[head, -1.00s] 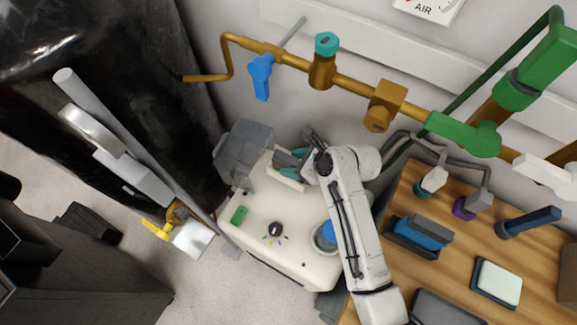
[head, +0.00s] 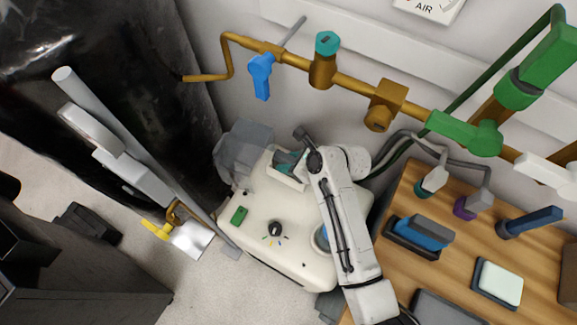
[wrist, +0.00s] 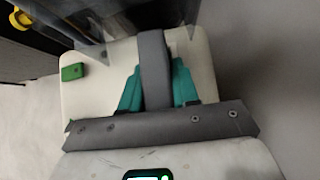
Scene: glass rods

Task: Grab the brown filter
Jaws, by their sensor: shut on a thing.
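A brown fitting (head: 385,105), the most filter-like brown thing in view, sits on the brown wall pipe in the head view. My gripper (head: 296,158) is away from it, below and to the left, over the white machine (head: 265,205). A teal piece (head: 287,163) shows at the gripper by the machine's recess.
A clear grey cover (head: 243,150) stands at the machine's back left. A blue-handled valve (head: 261,77) and a teal-capped fitting (head: 325,60) are on the pipe above. A wooden bench (head: 455,265) with blocks and tools is at right. A black drum (head: 110,80) is at left.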

